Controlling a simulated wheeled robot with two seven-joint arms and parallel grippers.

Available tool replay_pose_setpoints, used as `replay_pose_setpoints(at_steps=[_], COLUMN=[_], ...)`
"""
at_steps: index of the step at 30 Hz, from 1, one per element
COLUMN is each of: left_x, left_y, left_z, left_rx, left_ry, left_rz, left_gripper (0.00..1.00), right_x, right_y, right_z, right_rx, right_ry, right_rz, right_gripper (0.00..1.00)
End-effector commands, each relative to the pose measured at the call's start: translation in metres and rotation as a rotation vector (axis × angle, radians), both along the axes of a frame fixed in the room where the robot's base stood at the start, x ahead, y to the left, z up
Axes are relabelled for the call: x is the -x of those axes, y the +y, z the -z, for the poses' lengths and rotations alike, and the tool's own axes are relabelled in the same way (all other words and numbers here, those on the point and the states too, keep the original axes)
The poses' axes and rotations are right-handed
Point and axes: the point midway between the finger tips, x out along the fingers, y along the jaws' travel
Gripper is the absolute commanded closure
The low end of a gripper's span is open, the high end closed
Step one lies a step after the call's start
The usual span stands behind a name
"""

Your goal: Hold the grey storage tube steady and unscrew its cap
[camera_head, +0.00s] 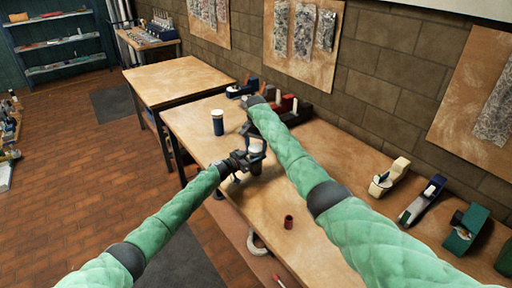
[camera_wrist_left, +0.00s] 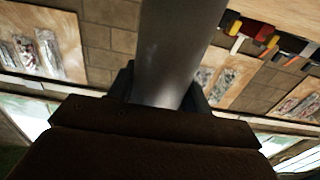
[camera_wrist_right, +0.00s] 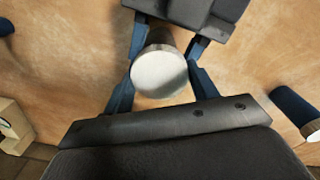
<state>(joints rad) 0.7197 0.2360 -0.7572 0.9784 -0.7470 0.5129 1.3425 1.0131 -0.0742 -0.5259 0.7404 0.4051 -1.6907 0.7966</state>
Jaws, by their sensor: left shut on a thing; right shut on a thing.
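The grey storage tube (camera_wrist_left: 178,45) stands between the jaws of my left gripper (camera_head: 250,162), which is shut on its body. Its round white cap (camera_wrist_right: 160,72) sits on top of the tube, between the fingers of my right gripper (camera_wrist_right: 162,82). My right gripper is shut on the cap from above. In the head view the white cap (camera_head: 257,149) shows between the two grippers, above the table. The tube's lower part is mostly hidden by my left gripper there.
A blue tube with a white cap (camera_head: 217,123) stands on the wooden workbench (camera_head: 330,190) left of the grippers. A small dark red cup (camera_head: 289,222) stands nearer. Bare bench lies between.

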Motion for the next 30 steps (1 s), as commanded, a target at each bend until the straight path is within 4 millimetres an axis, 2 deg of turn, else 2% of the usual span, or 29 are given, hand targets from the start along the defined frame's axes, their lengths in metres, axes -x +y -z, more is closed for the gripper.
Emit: replay_pose_setpoints(at_steps=[24,30], left_x=[0.001,0.0011], left_y=[-0.0003,-0.0004], left_z=[0.0023,0.0023], left_rx=[-0.001,-0.002], left_ry=[0.002,0.001], left_rz=[0.001,0.001], left_gripper=[1.0,1.0], right_x=[-0.0003,-0.0004], right_y=[0.0002,0.0002], right_z=[-0.0011,-0.0015], right_rx=[0.0,0.001], right_ry=[-0.001,0.0], right_rz=[-1.195,-1.436], right_gripper=[0.69,0.69])
